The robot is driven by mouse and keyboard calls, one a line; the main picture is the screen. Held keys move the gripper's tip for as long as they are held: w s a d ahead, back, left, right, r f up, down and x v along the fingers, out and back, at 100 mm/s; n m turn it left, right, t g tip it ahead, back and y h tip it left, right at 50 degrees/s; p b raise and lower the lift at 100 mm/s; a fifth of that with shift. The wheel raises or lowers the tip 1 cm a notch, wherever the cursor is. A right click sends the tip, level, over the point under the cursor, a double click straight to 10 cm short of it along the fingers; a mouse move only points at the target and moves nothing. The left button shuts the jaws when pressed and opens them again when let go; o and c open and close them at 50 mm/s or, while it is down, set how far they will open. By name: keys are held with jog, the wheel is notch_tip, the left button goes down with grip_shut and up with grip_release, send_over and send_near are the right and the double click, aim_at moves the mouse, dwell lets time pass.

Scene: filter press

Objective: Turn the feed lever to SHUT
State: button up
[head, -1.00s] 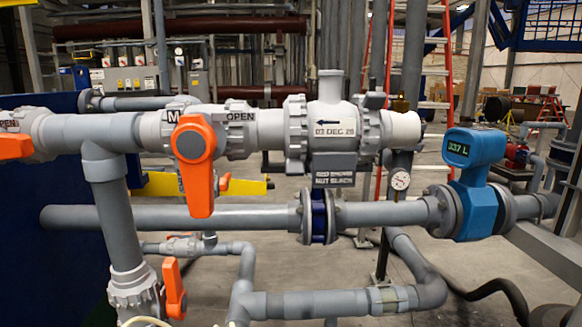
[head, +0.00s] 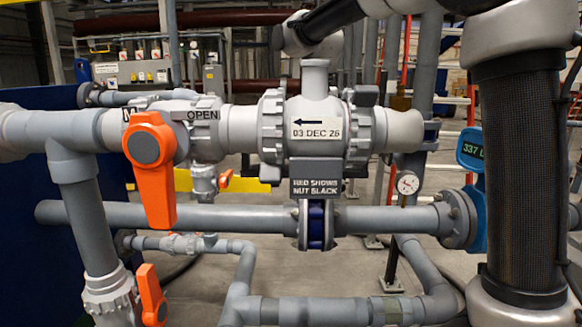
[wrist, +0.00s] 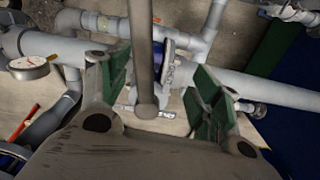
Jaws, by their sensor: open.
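A large orange lever (head: 152,172) hangs nearly straight down from the grey valve body on the upper pipe. An OPEN label (head: 203,115) is on the right of its hub, and a partly covered M label is on the left. I cannot read which lever is the feed one. My gripper (wrist: 162,90) is open in the wrist view, its green pads apart. A grey bar (wrist: 143,50) with a rounded end shows between them; I cannot tell what it is or whether it touches. In the head view my gripper is hidden behind the upper pipework.
A second orange lever (head: 150,296) is lower left, a small one (head: 226,178) is behind. A gauge (head: 408,184) and blue flow meter (head: 472,165) are at right.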

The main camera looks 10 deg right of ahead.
jog(key=d+n, duration=0.2)
jog(key=n, duration=0.1)
jog(key=shift+s+d, duration=0.1)
jog(key=shift+d, duration=0.15)
notch_tip(320, 180, down, 8)
jog(key=shift+r, duration=0.25)
jog(key=shift+c, duration=0.4)
grip_shut()
jog(key=shift+w+a+m, duration=0.2)
jog(key=shift+a+m, duration=1.2)
jog(key=shift+m, duration=0.1)
